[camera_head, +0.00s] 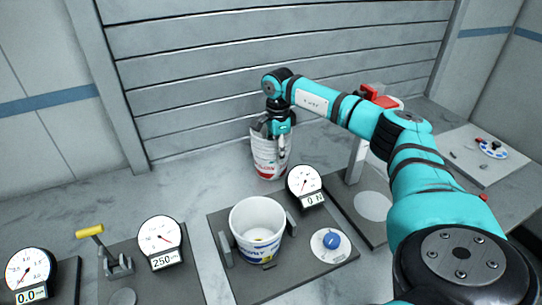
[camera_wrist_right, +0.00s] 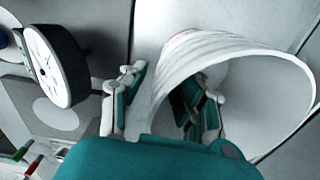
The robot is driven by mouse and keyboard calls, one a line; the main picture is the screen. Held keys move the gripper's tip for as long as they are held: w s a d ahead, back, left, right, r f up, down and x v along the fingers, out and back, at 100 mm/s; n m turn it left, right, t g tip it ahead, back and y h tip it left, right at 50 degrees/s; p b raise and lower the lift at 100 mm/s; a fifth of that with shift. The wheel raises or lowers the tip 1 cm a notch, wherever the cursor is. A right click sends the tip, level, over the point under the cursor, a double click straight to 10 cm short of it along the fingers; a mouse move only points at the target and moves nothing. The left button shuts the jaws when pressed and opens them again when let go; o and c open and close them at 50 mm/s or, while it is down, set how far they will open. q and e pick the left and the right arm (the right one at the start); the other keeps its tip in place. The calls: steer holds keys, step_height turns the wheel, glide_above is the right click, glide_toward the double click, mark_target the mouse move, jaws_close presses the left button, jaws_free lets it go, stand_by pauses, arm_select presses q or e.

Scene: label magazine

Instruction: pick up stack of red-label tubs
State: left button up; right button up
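A stack of white tubs (camera_head: 268,160) with red print stands upright on the grey bench, behind the dial gauges. How many are nested cannot be told. My right gripper (camera_head: 273,130) is at its rim, pointing down. In the right wrist view the white rim (camera_wrist_right: 240,48) curves across the picture. One finger is outside the wall and the other is inside the opening, with the wall between the spread fingertips (camera_wrist_right: 160,85). The gripper looks open, with a gap to the wall. My left gripper is not in view.
A white tub with a blue label (camera_head: 257,228) stands in a dark fixture in front, beside a gauge (camera_head: 305,186) and a blue knob (camera_head: 331,240). More gauges (camera_head: 160,240) and a yellow-handled lever (camera_head: 90,231) are at left. A slatted wall (camera_head: 200,90) stands behind.

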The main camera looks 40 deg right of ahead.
jaws_close()
stand_by(0.3)
